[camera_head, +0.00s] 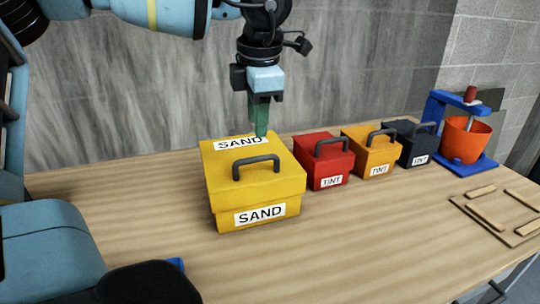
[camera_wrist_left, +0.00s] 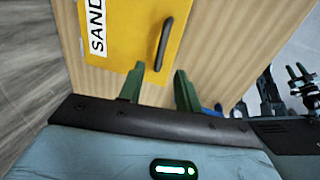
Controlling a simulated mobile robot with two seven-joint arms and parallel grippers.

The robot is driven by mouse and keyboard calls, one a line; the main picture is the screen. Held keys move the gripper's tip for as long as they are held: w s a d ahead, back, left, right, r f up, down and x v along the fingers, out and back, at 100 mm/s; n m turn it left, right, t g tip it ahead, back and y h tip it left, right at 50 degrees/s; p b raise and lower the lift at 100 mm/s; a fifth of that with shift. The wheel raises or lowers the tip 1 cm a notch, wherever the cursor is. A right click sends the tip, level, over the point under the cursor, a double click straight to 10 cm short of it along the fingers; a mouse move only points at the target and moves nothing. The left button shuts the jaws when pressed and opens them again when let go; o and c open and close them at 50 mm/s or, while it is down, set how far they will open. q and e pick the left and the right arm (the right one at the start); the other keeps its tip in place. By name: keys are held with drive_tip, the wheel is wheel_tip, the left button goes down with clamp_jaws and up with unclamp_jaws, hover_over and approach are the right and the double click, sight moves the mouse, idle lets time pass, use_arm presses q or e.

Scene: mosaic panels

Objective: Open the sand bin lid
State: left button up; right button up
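The yellow sand bin (camera_head: 225,195) stands on the table with its lid (camera_head: 275,178) closed. The lid has a dark grey handle (camera_head: 256,163) and a white SAND label. My left gripper (camera_head: 261,132) points down over the lid's far part, behind the handle. In the left wrist view my left gripper (camera_wrist_left: 158,73) has its green fingers apart with nothing between them; the handle (camera_wrist_left: 163,44) appears just beyond the fingertips.
A red tint box (camera_head: 324,162), an orange-yellow one (camera_head: 371,153) and a dark one (camera_head: 415,145) stand right of the bin. Beyond them is a blue stand with an orange bucket (camera_head: 464,140). A wooden frame (camera_head: 500,217) lies at the right.

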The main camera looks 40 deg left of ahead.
sight(257, 159)
use_arm(q)
drive_tip(key=shift+w+a+f, duration=0.1)
drive_tip(key=shift+a+f, duration=0.1)
drive_tip(key=shift+f, duration=1.15)
drive_tip(key=shift+w+a+f, duration=0.1)
drive_tip(key=shift+a+f, duration=0.05)
drive_tip(key=shift+f, duration=1.15)
drive_tip(key=shift+w+a+f, duration=0.1)
drive_tip(key=shift+a+f, duration=0.1)
drive_tip(key=shift+f, duration=1.15)
clamp_jaws()
